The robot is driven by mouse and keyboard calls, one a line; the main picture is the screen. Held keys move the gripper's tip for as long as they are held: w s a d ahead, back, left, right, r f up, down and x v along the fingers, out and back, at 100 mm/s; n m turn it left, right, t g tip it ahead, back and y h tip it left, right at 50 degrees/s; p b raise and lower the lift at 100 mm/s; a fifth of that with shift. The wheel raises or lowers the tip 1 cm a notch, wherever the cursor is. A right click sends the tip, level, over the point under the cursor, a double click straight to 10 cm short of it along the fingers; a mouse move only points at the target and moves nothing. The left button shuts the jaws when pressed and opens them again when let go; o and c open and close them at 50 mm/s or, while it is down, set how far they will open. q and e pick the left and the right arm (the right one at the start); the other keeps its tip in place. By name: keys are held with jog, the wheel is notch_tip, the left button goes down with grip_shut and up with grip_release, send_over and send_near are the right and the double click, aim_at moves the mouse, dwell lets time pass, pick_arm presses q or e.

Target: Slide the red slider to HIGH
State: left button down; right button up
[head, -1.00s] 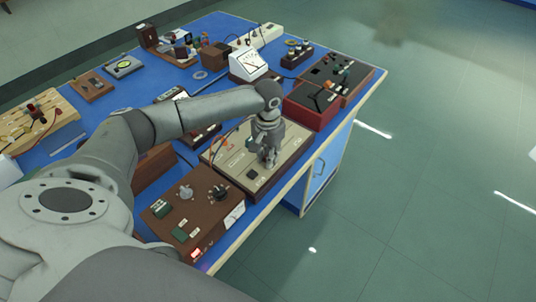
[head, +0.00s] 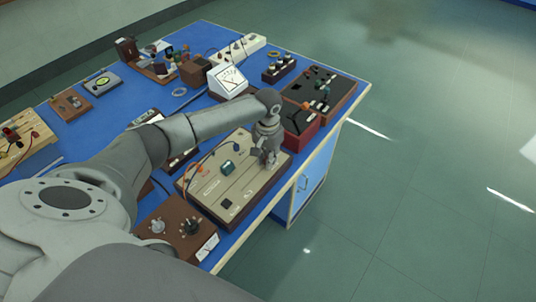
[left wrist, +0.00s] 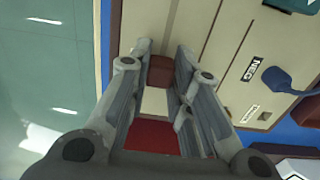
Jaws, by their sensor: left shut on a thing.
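My left gripper (head: 266,158) is down at the far right end of the tan panel box (head: 238,190), near its floor-side edge. In the left wrist view its fingers (left wrist: 162,65) are closed around a dark red block, the red slider (left wrist: 160,72), standing over the tan panel face. In the head view the gripper hides the slider. My right gripper is in neither view.
A red box (head: 302,136) stands close beyond the panel's far end. A brown box with two knobs (head: 174,228) stands at the near end. A white meter (head: 228,80) and other instruments fill the blue bench. Open floor lies to the right.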

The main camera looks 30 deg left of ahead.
pick_arm(q)
jog(key=shift+w+r, duration=0.2)
jog(key=shift+w, duration=0.1)
jog(key=c, duration=1.5)
grip_release()
jog(key=shift+c, duration=0.2)
jog(key=shift+o, duration=1.1)
jog(key=shift+f, duration=0.1)
jog(key=shift+r, duration=0.35)
notch_tip(320, 180, up, 11)
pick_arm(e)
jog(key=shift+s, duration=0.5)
